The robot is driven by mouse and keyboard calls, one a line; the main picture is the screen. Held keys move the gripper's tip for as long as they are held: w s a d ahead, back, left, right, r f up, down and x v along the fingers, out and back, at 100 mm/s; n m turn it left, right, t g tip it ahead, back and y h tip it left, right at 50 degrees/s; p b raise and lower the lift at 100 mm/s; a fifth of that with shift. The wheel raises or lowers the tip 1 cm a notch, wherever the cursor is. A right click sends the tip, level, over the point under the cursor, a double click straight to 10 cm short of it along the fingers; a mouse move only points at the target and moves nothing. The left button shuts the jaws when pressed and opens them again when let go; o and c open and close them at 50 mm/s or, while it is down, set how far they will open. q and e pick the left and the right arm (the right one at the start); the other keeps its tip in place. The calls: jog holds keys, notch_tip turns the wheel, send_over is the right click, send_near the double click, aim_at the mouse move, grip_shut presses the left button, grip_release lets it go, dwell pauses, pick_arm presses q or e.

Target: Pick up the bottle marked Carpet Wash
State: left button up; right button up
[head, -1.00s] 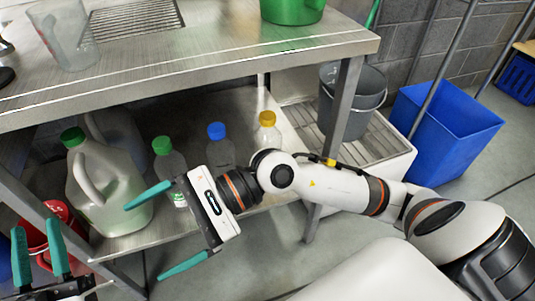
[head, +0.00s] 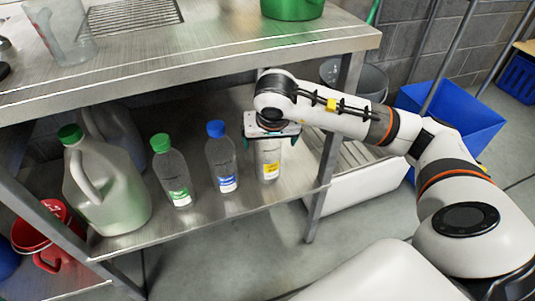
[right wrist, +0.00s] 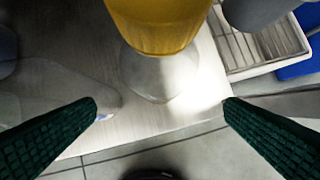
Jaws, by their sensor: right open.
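Three clear bottles stand upright on the lower shelf: a green-capped bottle (head: 172,172), a blue-capped bottle (head: 222,160) and a bottle with a yellow label (head: 269,168). I cannot read the name on any label, so I cannot tell which is Carpet Wash. My right gripper (head: 271,142) is open over the top of the yellow-label bottle and hides its cap in the head view. In the right wrist view, the yellow cap (right wrist: 160,25) is large and close, beyond the open teal fingers. My left gripper is out of view.
A large green-capped jug (head: 110,200) stands left on the shelf (head: 215,208). The steel worktop (head: 210,50) lies close above. A table leg (head: 325,180) is right of the yellow-label bottle. A blue bin (head: 460,115) and a grey bucket stand farther right.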

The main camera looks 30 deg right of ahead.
jog(key=shift+w+d, duration=0.3)
jog(key=shift+w, duration=0.25)
jog(key=w, duration=0.1)
jog(key=w+d+b, duration=0.1)
jog(key=w, duration=0.1)
jog(key=w+d, duration=0.1)
jog(key=shift+w+d+f, duration=0.1)
jog(key=shift+w+d, duration=0.05)
jog(key=shift+w, duration=0.05)
jog(key=shift+f+b, duration=0.5)
jog(key=shift+b, duration=0.05)
jog(key=c, duration=1.3)
jog(key=shift+r, duration=0.1)
jog(key=shift+c, duration=0.2)
